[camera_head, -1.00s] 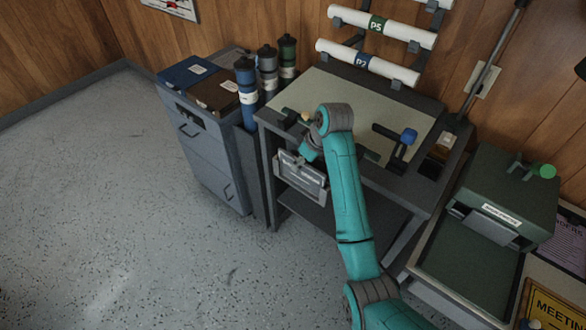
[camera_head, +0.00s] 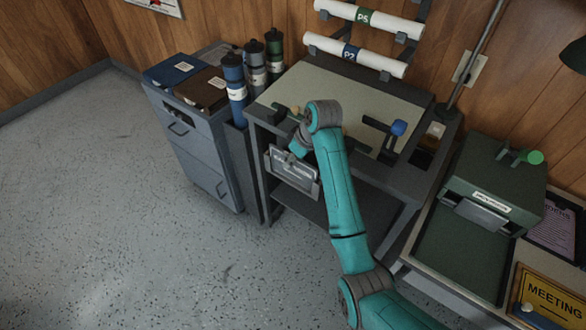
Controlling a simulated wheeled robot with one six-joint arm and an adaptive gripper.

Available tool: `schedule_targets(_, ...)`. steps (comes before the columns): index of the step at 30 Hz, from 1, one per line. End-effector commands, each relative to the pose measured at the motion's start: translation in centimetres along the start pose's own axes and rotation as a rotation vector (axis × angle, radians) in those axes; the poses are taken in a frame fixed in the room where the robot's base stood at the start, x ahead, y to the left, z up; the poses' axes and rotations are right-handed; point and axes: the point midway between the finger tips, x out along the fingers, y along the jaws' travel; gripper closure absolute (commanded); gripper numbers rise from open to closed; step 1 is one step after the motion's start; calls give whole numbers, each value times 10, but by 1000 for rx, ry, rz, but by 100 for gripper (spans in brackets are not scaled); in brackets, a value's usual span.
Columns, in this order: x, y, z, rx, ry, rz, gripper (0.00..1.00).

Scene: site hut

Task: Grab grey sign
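A grey framed sign (camera_head: 284,176) with faint lettering is at the front of the drafting desk (camera_head: 402,178), below its left front edge. It faces forward and looks slightly tilted. My gripper (camera_head: 297,153) is at the sign's upper edge, overlapping it in this view. The fingers are small and partly hidden by my wrist. I cannot tell whether they are open or closed on the sign, or whether the sign hangs from the desk.
A grey cabinet (camera_head: 194,158) and several capped tubes (camera_head: 236,90) stand left of the desk. A blue-knobbed tool (camera_head: 398,128) sits on the desk. A green machine (camera_head: 505,185) and a yellow MEETING sign (camera_head: 545,290) are at right. Floor at left is clear.

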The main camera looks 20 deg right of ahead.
Motion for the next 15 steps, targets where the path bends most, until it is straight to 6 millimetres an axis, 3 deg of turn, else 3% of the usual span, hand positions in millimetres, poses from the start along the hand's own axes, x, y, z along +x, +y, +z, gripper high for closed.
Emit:
schedule_targets(3, 0, 0, 0, 0, 0, 0, 60)
schedule_targets(8, 0, 0, 0, 0, 0, 0, 100)
schedule_targets(15, 0, 0, 0, 0, 1, 0, 100)
